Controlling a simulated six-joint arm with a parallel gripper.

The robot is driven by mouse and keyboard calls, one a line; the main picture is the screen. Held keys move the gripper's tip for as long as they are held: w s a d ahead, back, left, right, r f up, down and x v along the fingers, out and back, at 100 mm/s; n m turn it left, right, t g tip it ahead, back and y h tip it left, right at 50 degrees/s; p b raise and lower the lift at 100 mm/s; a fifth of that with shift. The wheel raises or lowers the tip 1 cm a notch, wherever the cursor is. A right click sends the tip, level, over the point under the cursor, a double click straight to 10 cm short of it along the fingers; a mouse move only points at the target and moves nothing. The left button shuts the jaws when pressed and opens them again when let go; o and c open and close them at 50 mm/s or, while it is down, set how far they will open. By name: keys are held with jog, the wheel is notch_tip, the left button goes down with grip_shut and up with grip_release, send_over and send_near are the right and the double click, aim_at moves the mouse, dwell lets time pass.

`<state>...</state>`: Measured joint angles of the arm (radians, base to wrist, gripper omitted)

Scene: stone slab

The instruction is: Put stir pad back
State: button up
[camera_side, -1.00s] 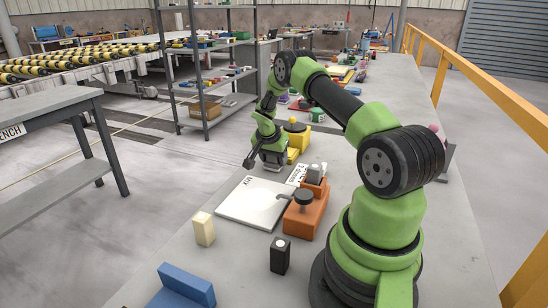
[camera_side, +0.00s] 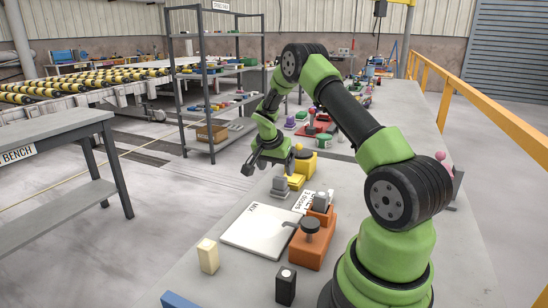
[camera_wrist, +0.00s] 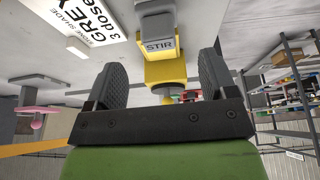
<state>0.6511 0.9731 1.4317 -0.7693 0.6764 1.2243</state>
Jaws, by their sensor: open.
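The stir pad appears to be the small grey upright piece (camera_side: 279,185) on the slab, close in front of the yellow stir station (camera_side: 303,165). In the wrist view the grey piece (camera_wrist: 157,20) lines up with the yellow station (camera_wrist: 166,70), beside a "STIR" label (camera_wrist: 160,46). Whether it is fully seated cannot be told. My gripper (camera_side: 268,163) is open and empty, above and left of the grey piece. In the wrist view its two fingers (camera_wrist: 161,75) stand wide apart with nothing gripped between them.
A white "MIX" board (camera_side: 262,231) lies nearer. An orange station (camera_side: 313,246) with a black knob stands beside it, near a label card (camera_side: 304,200). A cream block (camera_side: 208,256) and a black block (camera_side: 286,287) stand at the front. Shelving (camera_side: 213,90) rises beyond the slab.

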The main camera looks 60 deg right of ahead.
jog(key=s+a+r+n+t+y, duration=0.15)
jog(key=a+r+n+t, duration=0.3)
jog(key=a+r, duration=1.3)
jog(key=s+a+r+n+t+y, duration=0.1)
jog(key=s+a+r+n+y, duration=0.1)
jog(key=s+a+n, duration=0.2)
jog(key=s+a+r+n+t+y, duration=0.1)
jog(key=s+a+n, duration=0.4)
jog(key=s+a, duration=0.5)
jog(key=shift+s+a+r+t+y, duration=0.15)
jog(key=shift+a+r+t+y, duration=0.2)
jog(key=shift+r+y, duration=0.6)
jog(key=shift+n, duration=0.25)
